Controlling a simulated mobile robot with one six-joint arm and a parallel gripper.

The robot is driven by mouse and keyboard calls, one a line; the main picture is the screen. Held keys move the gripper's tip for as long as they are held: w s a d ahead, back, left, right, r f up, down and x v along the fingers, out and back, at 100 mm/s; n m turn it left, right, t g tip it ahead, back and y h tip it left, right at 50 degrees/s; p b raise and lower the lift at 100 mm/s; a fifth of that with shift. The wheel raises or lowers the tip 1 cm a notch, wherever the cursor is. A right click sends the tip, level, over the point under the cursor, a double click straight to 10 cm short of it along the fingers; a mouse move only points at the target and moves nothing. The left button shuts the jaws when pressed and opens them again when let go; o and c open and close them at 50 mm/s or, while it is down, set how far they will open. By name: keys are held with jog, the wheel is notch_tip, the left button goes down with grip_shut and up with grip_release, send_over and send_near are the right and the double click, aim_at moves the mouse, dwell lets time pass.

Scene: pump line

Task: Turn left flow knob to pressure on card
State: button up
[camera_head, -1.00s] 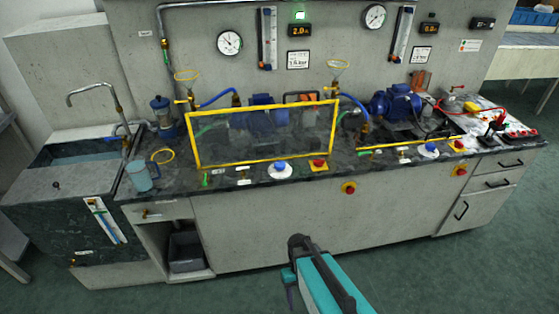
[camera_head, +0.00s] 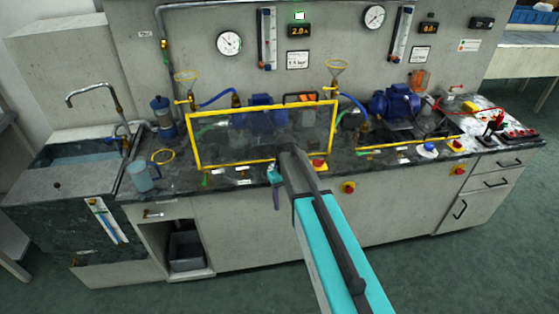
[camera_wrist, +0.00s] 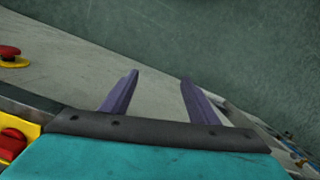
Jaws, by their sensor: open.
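The left flow knob, a blue knob on a white disc in the earlier head view, is now hidden behind my gripper (camera_head: 277,184). My gripper is at the counter's front edge, in front of where that knob sits; contact cannot be told. In the wrist view my gripper (camera_wrist: 160,88) has two purple fingers spread apart with nothing between them. The left card (camera_head: 298,60) hangs on the back panel; its small print seems to give a value in bar. The left round gauge (camera_head: 229,43) is on the panel to its left; its needle is too small to read.
A yellow-framed clear guard (camera_head: 262,163) stands just behind my gripper. A red button on a yellow plate (camera_head: 318,165) is close right, with another red button (camera_head: 348,188) on the cabinet front. The right flow knob (camera_head: 428,148) is farther right. Open floor lies in front.

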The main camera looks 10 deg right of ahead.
jog(key=w+r+n, duration=0.1)
jog(key=w+r, duration=0.6)
jog(key=r, duration=0.4)
jog(key=w+r+n+t, duration=0.1)
jog(key=w+r, duration=0.6)
jog(key=r, duration=0.4)
jog(key=shift+r, duration=0.15)
jog(key=shift+s, duration=0.1)
jog(key=shift+f+p, duration=2.3)
jog(key=shift+f, duration=4.65)
jog(key=shift+c, duration=0.5)
jog(key=c, duration=0.9)
jog(key=shift+m+b, duration=0.45)
jog(key=shift+m, duration=0.35)
jog(key=shift+c, duration=0.2)
jog(key=o, duration=1)
